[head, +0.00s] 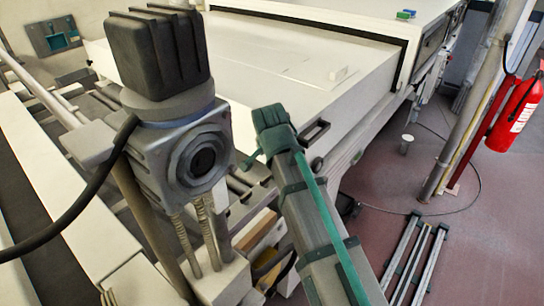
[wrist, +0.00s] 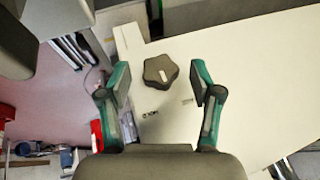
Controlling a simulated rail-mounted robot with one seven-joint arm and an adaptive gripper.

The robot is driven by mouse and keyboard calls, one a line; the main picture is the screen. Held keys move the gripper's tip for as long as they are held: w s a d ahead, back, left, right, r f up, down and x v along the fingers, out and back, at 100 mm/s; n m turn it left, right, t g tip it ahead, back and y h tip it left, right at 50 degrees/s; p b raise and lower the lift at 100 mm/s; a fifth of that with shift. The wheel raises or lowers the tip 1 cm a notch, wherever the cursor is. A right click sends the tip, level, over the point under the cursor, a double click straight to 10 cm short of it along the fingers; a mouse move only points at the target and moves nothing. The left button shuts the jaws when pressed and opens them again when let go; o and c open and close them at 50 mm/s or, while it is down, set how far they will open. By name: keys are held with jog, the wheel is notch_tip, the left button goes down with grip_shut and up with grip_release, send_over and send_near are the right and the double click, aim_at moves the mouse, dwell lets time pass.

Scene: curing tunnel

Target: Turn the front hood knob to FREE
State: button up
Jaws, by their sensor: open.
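The knob (wrist: 159,71) is dark grey and lobed, with a short white mark on its face. It sits on a pale panel (wrist: 235,55) in the wrist view. The white mark is near the knob's centre, slightly tilted. Small dark lettering is printed below the knob, and a fainter mark is to its lower right; I cannot read either surely. My gripper (wrist: 161,78) is open, with one green-and-grey finger on each side of the knob and visible gaps between. I cannot tell how far the fingertips are above the panel. In the head view the knob cannot be surely made out.
The long white hood (head: 290,60) fills the back of the head view. A grey motor-like unit with a black ribbed top (head: 160,50) stands at left front. A red fire extinguisher (head: 515,112) hangs at right. Metal rails (head: 415,260) lie on the reddish floor.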

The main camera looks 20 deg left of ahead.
jog(key=shift+w+f, duration=0.1)
jog(key=shift+f, duration=0.1)
jog(key=c, duration=1.2)
jog(key=shift+o, duration=0.3)
jog(key=shift+a+r+p, duration=0.1)
jog(key=shift+p, duration=0.25)
jog(key=g+h+p, duration=0.1)
jog(key=h, duration=0.1)
jog(key=n+g+h+p, duration=0.1)
jog(key=h+p, duration=0.1)
jog(key=h, duration=0.1)
jog(key=a+h+p, duration=0.1)
jog(key=h+p, duration=0.1)
jog(key=shift+w+n+g+h, duration=0.25)
jog(key=shift+n+g+h, duration=0.15)
